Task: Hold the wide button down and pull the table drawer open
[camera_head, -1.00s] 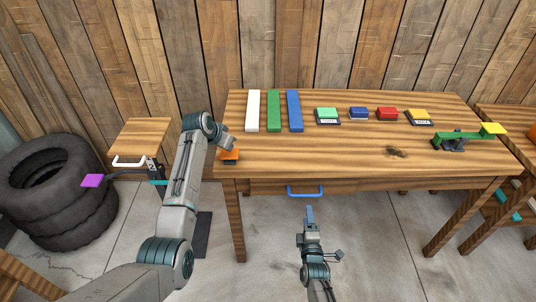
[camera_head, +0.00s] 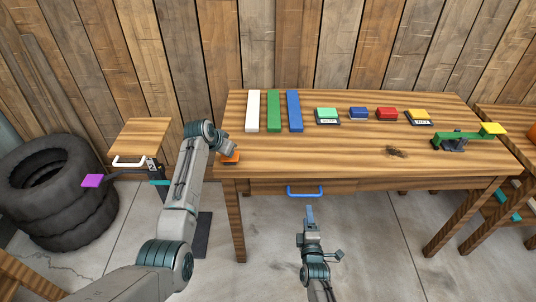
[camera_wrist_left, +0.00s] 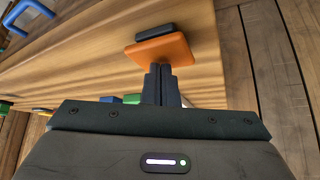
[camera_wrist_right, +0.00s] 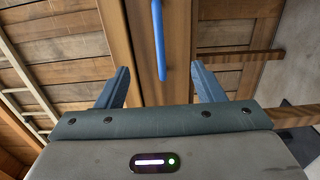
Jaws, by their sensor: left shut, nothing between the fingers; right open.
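The wide orange button (camera_head: 231,157) sits at the table's left end; in the left wrist view it is an orange plate (camera_wrist_left: 165,50) beside a dark block. My left gripper (camera_wrist_left: 161,72) is shut and empty, its fingertips at the plate's near edge; contact looks likely but is partly hidden. The table drawer (camera_head: 345,186) sits under the tabletop and looks closed. Its blue handle (camera_head: 305,192) also shows in the right wrist view (camera_wrist_right: 158,40). My right gripper (camera_head: 310,209) is open and empty just in front of the handle, which lines up between its fingers.
The wooden table (camera_head: 340,150) carries white, green and blue bars, several small coloured blocks and a green lever (camera_head: 460,136) at right. A small side table (camera_head: 143,138) with a white handle and stacked tyres (camera_head: 50,190) stand left. Floor before the drawer is clear.

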